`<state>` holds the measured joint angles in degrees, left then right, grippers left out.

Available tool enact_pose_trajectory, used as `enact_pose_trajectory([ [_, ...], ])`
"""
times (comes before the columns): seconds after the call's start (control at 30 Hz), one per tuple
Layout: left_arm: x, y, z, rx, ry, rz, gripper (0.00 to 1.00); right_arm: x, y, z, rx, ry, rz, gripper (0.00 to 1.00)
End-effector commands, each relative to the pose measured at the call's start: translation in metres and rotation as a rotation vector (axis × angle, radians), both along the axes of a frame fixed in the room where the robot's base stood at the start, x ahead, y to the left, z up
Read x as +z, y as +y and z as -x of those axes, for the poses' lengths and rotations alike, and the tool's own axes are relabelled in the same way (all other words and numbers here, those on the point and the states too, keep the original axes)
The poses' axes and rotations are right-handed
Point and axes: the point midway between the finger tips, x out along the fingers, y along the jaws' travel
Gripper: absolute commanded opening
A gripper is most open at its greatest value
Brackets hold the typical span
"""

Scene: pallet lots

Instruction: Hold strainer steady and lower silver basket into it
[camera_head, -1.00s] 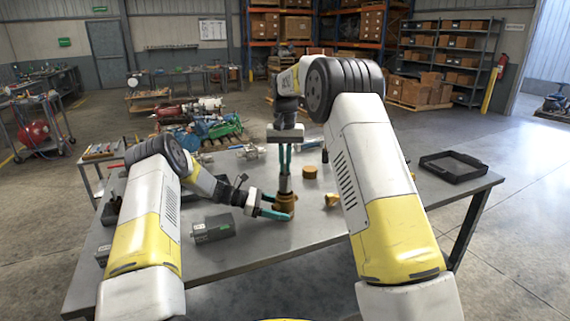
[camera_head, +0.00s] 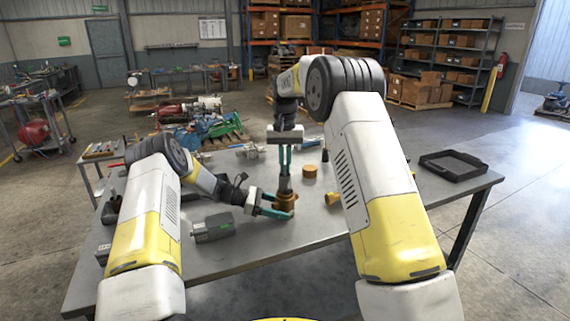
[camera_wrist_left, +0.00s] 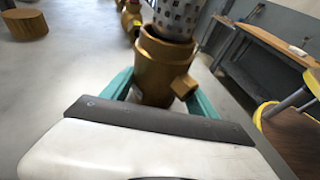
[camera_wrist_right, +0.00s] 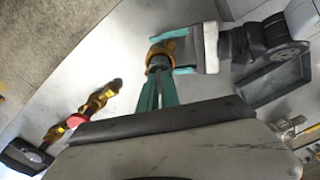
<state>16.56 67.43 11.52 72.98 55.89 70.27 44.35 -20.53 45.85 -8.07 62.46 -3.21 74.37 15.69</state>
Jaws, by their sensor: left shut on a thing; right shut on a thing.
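The brass strainer (camera_head: 284,203) stands upright on the grey table. It also shows in the left wrist view (camera_wrist_left: 160,62), with a side port facing right. My left gripper (camera_head: 278,207) is shut around its body from the side. The silver basket (camera_wrist_left: 178,18) is a perforated cylinder at the strainer's open top. Its lower end is inside or right at the rim; I cannot tell how deep. My right gripper (camera_head: 285,163) points down from above, shut on the basket. In the right wrist view the fingers (camera_wrist_right: 158,95) hide most of the basket.
A brass valve piece (camera_head: 332,198) lies to the right. A grey box (camera_head: 213,229) is beside my left arm. A black tray (camera_head: 453,165) lies at the table's right end, with bare table before it.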

Motion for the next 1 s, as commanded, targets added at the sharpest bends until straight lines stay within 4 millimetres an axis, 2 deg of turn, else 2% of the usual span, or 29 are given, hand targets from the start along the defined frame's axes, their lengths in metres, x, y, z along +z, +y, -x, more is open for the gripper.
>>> enact_pose_trajectory([
  [1.0,-0.001,0.000,0.001,-0.001,0.003,0.000,0.00,-0.018,0.000,0.000,0.000,0.000,0.000,0.00],
])
